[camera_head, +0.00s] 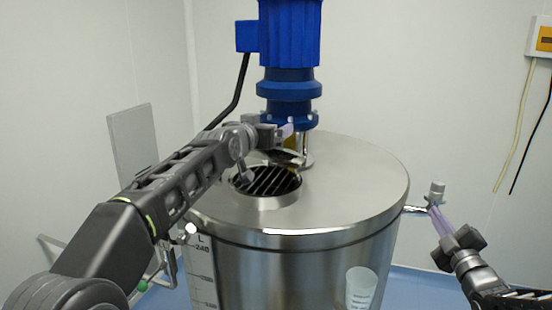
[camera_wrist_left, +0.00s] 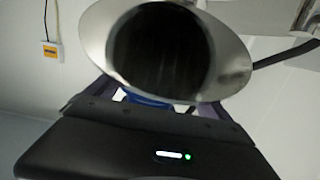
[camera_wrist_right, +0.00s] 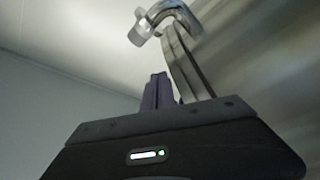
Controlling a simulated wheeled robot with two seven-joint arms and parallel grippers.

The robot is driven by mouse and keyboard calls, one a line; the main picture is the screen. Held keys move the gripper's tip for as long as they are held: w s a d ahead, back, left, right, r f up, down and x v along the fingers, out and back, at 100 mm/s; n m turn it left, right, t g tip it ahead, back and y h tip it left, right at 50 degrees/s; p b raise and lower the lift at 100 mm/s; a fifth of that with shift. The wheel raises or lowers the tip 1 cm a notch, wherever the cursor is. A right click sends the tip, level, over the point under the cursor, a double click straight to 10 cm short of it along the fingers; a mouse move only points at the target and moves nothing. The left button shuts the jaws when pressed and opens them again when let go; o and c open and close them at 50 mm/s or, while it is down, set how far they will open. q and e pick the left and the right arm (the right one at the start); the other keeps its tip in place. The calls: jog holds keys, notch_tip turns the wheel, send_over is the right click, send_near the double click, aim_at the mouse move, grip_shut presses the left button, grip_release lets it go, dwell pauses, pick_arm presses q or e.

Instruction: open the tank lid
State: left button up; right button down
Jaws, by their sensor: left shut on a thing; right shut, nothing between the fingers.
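The steel tank (camera_head: 360,190) has a round opening (camera_head: 262,200) in its top, with dark grate bars showing inside. The small round lid (camera_head: 287,158) is raised off the opening and tilted up behind it, partly hidden by my left arm. In the left wrist view the lid (camera_wrist_left: 232,62) shows a shiny rim around a dark round face. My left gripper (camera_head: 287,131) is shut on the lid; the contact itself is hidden. My right gripper (camera_head: 438,218) is shut and empty, right of the tank. It also shows in the right wrist view (camera_wrist_right: 160,92).
A blue motor (camera_head: 290,35) stands upright at the back of the tank top, close to my left gripper. A side pipe with a fitting (camera_head: 437,190) sticks out at the right, close to my right gripper's fingertips. A grey panel (camera_head: 133,145) stands at the left.

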pick_arm(q)
jog(key=shift+f, duration=0.3)
pick_arm(e)
jog(key=s+a+r+n+g+y, duration=0.1)
jog(key=s+a+r+n+y, duration=0.2)
jog(key=a+r+n+y, duration=0.85)
jog(key=s+a+f+n+g+y, duration=0.1)
jog(key=s+a+n+g+y, duration=0.1)
jog(key=a+n+g, duration=0.3)
jog(key=s+a+f+n+g+y, duration=0.2)
jog(key=s+a+n+g+y, duration=0.1)
jog(key=n, duration=1)
jog(key=s+a+g, duration=0.1)
jog(key=a+g, duration=0.1)
jog(key=a, duration=0.1)
jog(key=shift+s+a+f, duration=0.2)
jog(key=shift+a+f, duration=0.1)
jog(key=shift+a, duration=0.05)
jog(key=x, duration=1.9)
jog(key=shift+a+f, duration=0.1)
jog(key=shift+a, duration=0.3)
jog(key=w+r, duration=0.2)
jog(key=shift+d+r, duration=0.15)
jog(key=shift+r, duration=0.25)
jog(key=shift+w+d+r, duration=0.1)
jog(key=shift+w+r, duration=0.1)
jog(key=shift+r, duration=0.1)
